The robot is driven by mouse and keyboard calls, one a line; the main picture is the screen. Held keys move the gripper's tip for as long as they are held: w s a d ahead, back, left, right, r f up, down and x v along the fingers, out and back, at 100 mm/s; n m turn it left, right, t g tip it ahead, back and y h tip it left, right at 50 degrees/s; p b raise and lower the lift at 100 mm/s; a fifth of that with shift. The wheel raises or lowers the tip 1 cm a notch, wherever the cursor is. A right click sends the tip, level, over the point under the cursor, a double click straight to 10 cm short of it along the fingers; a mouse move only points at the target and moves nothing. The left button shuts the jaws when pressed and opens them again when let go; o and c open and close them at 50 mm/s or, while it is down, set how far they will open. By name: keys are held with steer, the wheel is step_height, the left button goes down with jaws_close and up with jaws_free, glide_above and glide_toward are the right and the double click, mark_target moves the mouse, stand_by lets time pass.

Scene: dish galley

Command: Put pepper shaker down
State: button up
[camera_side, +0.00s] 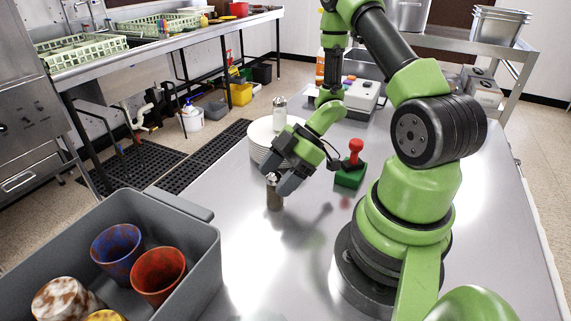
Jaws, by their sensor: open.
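The pepper shaker (274,195), dark with a silver top, stands upright on the steel table. My gripper (275,180) is open around or just beside its top; I cannot tell whether a finger touches it. A second shaker (280,114), pale with a silver top, stands upright behind my gripper, on or just behind the stack of white plates (259,146). My gripper and wrist hide part of the plates.
A grey bin (205,262) with several colored cups (117,246) is at the front left. A green block with a red knob (350,172) stands right of my gripper. A white device (362,96) is at the back. The table (255,265) in front of the shaker is clear.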

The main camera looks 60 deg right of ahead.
steer(key=w+d+r+m+t+h, duration=0.2)
steer(key=w+d+r+m+h, duration=0.15)
steer(key=d+r+h, duration=0.5)
steer(key=a+r+m+t+h, duration=0.1)
steer(key=a+r+m, duration=0.15)
steer(key=r, duration=0.35)
steer(key=a+r+m+h, duration=0.1)
steer(key=r+m+h, duration=0.15)
steer(key=r, duration=0.45)
steer(key=s+a+r+m+y, duration=0.4)
steer(key=s+a+m+y, duration=0.2)
steer(key=s+a, duration=0.6)
steer(key=shift+s+a+r+m+g+y, duration=0.15)
steer(key=shift+s+a+m+g+y, duration=0.2)
steer(key=shift+a, duration=0.85)
